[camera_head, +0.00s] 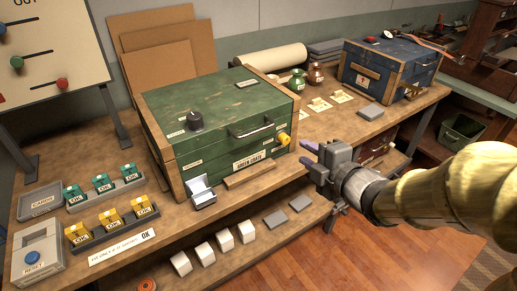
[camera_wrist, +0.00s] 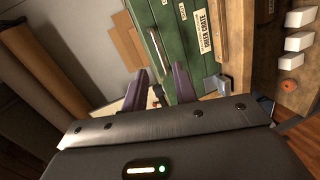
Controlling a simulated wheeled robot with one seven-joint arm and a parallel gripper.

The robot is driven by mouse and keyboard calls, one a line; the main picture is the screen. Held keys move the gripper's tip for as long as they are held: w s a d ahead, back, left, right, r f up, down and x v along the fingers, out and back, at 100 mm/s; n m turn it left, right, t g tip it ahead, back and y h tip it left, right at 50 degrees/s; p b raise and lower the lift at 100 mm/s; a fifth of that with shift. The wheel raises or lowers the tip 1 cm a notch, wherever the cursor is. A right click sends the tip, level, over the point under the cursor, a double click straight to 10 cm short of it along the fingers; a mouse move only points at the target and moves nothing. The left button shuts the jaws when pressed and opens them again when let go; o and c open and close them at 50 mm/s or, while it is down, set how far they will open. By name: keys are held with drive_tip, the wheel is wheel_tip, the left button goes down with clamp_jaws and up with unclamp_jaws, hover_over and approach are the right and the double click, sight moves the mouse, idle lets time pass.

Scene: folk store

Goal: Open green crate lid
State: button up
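The green crate (camera_head: 200,150) with wooden corner posts stands on the bench in the head view, its lid down. A metal bar handle (camera_head: 252,130) is on the lid's front, with a yellow knob (camera_head: 283,139) at the front right and a dark round knob (camera_head: 195,120) on top. My gripper (camera_head: 314,160) is to the right of the crate's front corner, apart from it. In the wrist view, the crate (camera_wrist: 177,62) lies beyond my fingers (camera_wrist: 155,92), which are spread with a gap between them. I see nothing held.
A blue crate (camera_head: 388,70) stands at the back right. A small open metal box (camera_head: 202,192) sits before the green crate. Card racks (camera_head: 118,232) and a reset button box (camera_head: 37,257) are at the left. White blocks (camera_head: 205,253) lie on the lower shelf.

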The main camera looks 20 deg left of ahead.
sight(260, 131)
drive_tip(key=shift+s+a+n+g+y, duration=0.2)
drive_tip(key=shift+s+a+n+y, duration=0.1)
drive_tip(key=shift+a+n+y, duration=0.2)
drive_tip(key=shift+s+a+n+g+y, duration=0.2)
drive_tip(key=shift+s+a+n+y, duration=0.15)
drive_tip(key=shift+n, duration=0.25)
drive_tip(key=shift+w+a+r+p, duration=0.1)
drive_tip(key=shift+w+a+p, duration=0.1)
drive_tip(key=shift+p, duration=0.2)
drive_tip(key=p+x, duration=0.1)
drive_tip(key=p, duration=0.4)
drive_tip(key=shift+w+a, duration=0.2)
drive_tip(key=shift+a, duration=0.05)
drive_tip(key=p, duration=0.4)
drive_tip(key=shift+w+a, duration=0.25)
drive_tip(key=shift+w, duration=0.1)
drive_tip(key=x, duration=0.5)
drive_tip(key=p+x, duration=0.1)
drive_tip(key=x, duration=0.3)
drive_tip(key=p+x, duration=0.1)
drive_tip(key=x, duration=0.4)
drive_tip(key=shift+w+a+f, duration=0.15)
drive_tip(key=shift+w+f, duration=0.05)
drive_tip(key=shift+f, duration=0.2)
